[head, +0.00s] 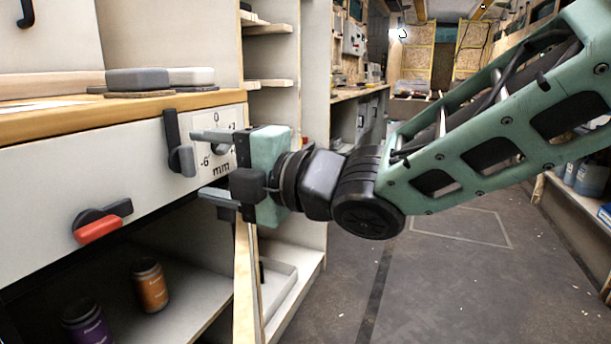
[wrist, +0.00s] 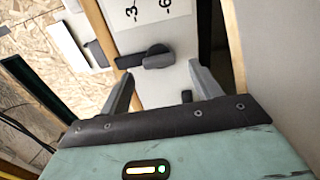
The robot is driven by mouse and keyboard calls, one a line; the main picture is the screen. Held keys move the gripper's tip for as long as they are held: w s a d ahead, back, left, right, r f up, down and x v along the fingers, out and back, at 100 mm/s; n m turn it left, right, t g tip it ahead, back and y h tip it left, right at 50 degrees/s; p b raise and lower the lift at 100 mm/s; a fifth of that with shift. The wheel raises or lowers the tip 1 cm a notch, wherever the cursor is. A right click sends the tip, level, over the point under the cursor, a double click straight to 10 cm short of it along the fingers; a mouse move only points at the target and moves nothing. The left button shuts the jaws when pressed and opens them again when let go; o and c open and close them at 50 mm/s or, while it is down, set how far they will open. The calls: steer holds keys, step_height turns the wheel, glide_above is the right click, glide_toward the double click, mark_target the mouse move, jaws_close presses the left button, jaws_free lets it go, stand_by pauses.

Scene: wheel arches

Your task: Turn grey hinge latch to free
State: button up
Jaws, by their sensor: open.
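The grey hinge latch (head: 183,161) is on the white front panel under the wooden worktop, with a grey knob in front of an upright dark bar. In the wrist view the latch (wrist: 158,61) lies ahead, between and beyond the fingertips. My gripper (head: 203,165) is open, one finger above the other, just right of the latch. The gripper (wrist: 160,76) also shows in the wrist view with nothing between its fingers. I cannot tell whether a fingertip touches the latch.
A red-handled latch (head: 99,229) sits lower left on the same panel. A printed scale plate (head: 217,157) is behind the gripper. An orange jar (head: 150,285) and a purple jar (head: 85,323) stand on the shelf below. The aisle floor (head: 455,280) at right is clear.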

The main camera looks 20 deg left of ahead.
steer(key=s+d+p, duration=0.1)
steer(key=d+p, duration=0.1)
steer(key=d, duration=1.2)
steer(key=shift+d+p, duration=0.35)
steer(key=shift+d, duration=0.05)
steer(key=shift+s, duration=0.1)
